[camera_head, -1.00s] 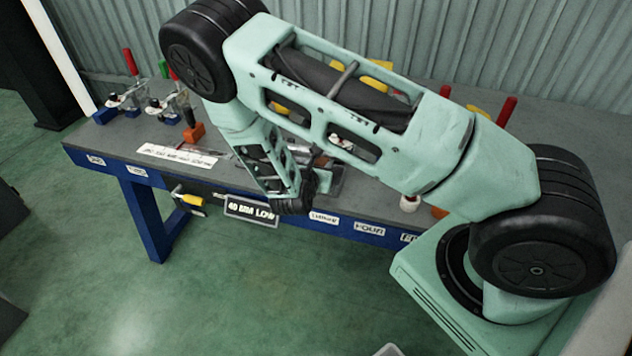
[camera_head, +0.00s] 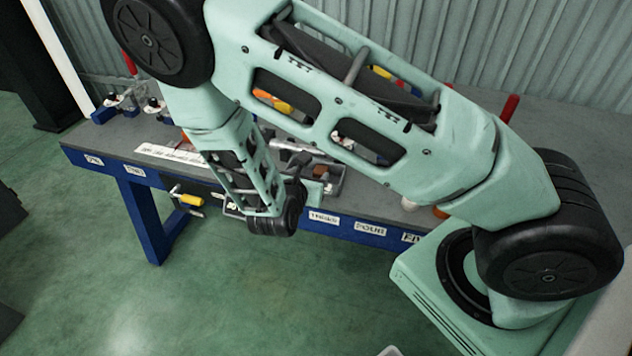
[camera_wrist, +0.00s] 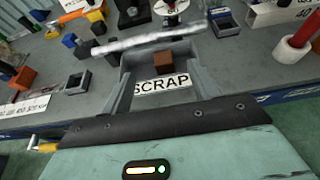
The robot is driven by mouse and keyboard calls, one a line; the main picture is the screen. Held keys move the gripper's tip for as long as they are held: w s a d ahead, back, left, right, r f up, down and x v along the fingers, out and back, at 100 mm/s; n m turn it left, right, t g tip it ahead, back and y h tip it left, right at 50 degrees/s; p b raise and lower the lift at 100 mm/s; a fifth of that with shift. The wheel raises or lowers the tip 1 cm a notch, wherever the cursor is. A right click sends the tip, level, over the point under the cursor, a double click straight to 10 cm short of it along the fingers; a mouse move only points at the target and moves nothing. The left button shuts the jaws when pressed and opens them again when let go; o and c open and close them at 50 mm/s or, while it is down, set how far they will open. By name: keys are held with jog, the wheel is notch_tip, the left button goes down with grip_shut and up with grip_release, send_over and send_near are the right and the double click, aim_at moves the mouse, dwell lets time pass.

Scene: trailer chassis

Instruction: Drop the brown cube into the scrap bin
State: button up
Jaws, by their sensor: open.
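The brown cube (camera_wrist: 163,61) appears between the grey sides beyond the SCRAP label in the wrist view. In the head view it shows as a small brown block (camera_head: 320,169) within the grey scrap bin (camera_head: 338,184) near the bench's front edge. The bin's white SCRAP label (camera_wrist: 162,84) shows in the wrist view. My gripper (camera_wrist: 158,68) is open at the bin, with the cube in line between its fingers. Whether a finger touches the cube, and how deep it sits, I cannot tell. My arm partly hides the bin in the head view.
The grey bench (camera_head: 560,130) has a blue front edge with labels. Toggle clamps (camera_head: 125,103) stand at its left. In the wrist view, a silver bar (camera_wrist: 150,40) crosses near the bin, and a red-handled item (camera_wrist: 298,38) stands at right. Open floor lies in front.

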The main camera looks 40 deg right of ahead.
jog(key=b+v, duration=0.1)
jog(key=v, duration=0.7)
jog(key=shift+s+a+r, duration=0.15)
jog(key=shift+r, duration=0.1)
jog(key=s+a+r+m+g+y, duration=0.4)
jog(key=s+r+m, duration=0.3)
jog(key=s+m, duration=0.2)
jog(key=s+a+r+m+g+y, duration=0.4)
jog(key=s+a+r+m+y, duration=0.3)
jog(key=s+m, duration=0.2)
jog(key=shift+s+a, duration=0.2)
jog(key=shift+s, duration=0.3)
